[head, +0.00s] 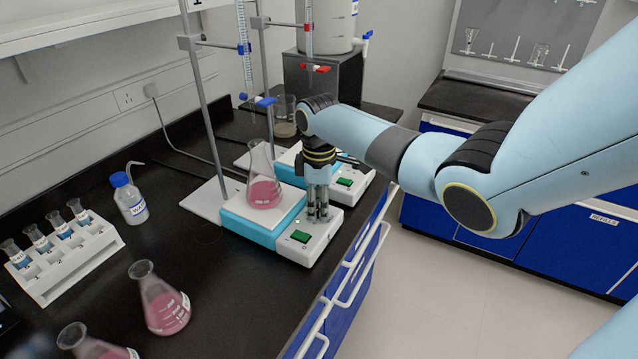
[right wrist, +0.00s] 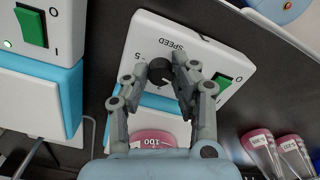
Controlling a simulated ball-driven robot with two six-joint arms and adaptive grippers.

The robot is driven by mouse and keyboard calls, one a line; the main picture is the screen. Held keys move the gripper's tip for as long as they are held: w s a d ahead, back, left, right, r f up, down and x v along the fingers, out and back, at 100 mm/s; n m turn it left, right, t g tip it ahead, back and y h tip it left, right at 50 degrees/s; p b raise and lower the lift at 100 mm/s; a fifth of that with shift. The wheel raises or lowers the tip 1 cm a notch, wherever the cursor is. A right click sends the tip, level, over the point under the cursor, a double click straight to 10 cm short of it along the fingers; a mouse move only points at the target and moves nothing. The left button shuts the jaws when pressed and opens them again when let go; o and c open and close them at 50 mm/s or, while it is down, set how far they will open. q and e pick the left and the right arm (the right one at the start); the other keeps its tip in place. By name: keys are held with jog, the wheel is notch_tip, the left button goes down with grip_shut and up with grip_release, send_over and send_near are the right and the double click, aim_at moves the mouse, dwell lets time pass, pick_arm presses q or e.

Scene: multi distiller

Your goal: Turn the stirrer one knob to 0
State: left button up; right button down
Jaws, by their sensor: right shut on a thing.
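The front stirrer (head: 262,236) is white and blue, with a pink-filled conical flask (head: 263,190) on top and a green switch (head: 300,236) at its front. My right gripper (head: 317,212) points down onto its control face from above. In the right wrist view, its fingers (right wrist: 166,82) are shut on the black knob (right wrist: 160,69) beside the SPEED label. The fingers partly cover the knob and dial, and I cannot tell the knob's setting. My left gripper is not in view.
A second stirrer (head: 350,182) stands just behind, its green switch (right wrist: 31,26) visible in the right wrist view. A burette stand (head: 205,110) rises beside the front stirrer. A vial rack (head: 70,262), a wash bottle (head: 129,199) and a pink flask (head: 161,300) stand to the left.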

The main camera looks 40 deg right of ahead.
aim_at(318, 208)
jog(key=n+p, duration=0.1)
jog(key=n, duration=0.3)
dwell(0.5)
jog(key=c, duration=1.1)
grip_release()
jog(key=shift+o, duration=0.2)
jog(key=shift+r, duration=0.1)
notch_tip(318, 208, up, 12)
